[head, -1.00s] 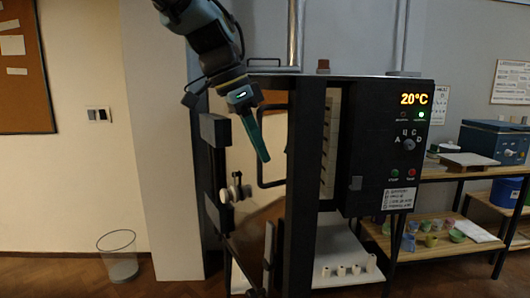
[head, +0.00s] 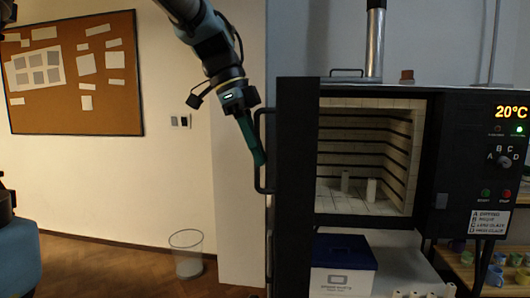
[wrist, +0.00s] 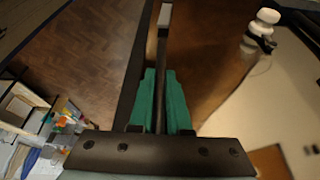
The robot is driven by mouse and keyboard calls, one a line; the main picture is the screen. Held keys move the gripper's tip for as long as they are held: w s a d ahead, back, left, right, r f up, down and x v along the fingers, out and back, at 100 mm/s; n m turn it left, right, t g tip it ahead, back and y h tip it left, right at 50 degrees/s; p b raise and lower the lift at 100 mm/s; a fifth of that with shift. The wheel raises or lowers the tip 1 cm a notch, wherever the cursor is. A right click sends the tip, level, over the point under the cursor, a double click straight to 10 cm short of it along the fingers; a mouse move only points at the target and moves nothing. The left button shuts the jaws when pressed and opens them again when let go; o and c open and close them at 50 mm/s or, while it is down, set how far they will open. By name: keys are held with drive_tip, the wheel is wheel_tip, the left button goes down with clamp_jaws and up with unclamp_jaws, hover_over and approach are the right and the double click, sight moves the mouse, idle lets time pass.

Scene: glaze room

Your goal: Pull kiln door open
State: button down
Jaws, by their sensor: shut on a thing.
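The black kiln door (head: 296,180) stands swung out and shows nearly edge-on in the head view. Its black bar handle (head: 259,177) is on the left side of the door. My gripper (head: 260,160) is shut on this handle with its green fingers. In the wrist view, the handle bar (wrist: 162,60) runs between the green fingers (wrist: 163,100). The kiln chamber (head: 365,150) is open to view, with pale brick walls and a few small pale cylinders (head: 371,190) on its floor. The door's hinge is not clearly visible.
The control panel (head: 503,160) reads 20°C, right of the chamber. A box with a blue lid (head: 342,252) is below the kiln. A wire bin (head: 188,256) stands on the floor at left, near the wall. Floor between bin and door looks clear.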

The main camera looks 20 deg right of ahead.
drive_tip(key=c, duration=0.9)
unclamp_jaws()
drive_tip(key=b+v, duration=0.1)
drive_tip(key=v, duration=0.9)
drive_tip(key=shift+w+a+r, duration=0.1)
drive_tip(key=shift+r, duration=0.3)
drive_tip(key=w+a+f+n+t+y, duration=0.1)
drive_tip(key=w+a+f+n, duration=0.3)
drive_tip(key=f, duration=0.4)
drive_tip(key=w+a+f+n+t, duration=0.1)
drive_tip(key=w+a+f+n, duration=0.1)
drive_tip(key=a+f+n, duration=0.45)
drive_tip(key=s+a+f+n+y, duration=0.1)
drive_tip(key=s+a+f+n, duration=0.1)
drive_tip(key=a+f+n, duration=0.2)
drive_tip(key=s+a+f+n+t, duration=0.1)
drive_tip(key=a+f+n, duration=0.4)
drive_tip(key=f, duration=0.5)
drive_tip(key=s+a+f+n+t+y, duration=0.1)
drive_tip(key=s+a+f+n, duration=0.2)
drive_tip(key=f, duration=0.4)
drive_tip(key=shift+a+n+y, duration=0.3)
drive_tip(key=shift+a+n, duration=0.35)
drive_tip(key=shift+a, duration=0.05)
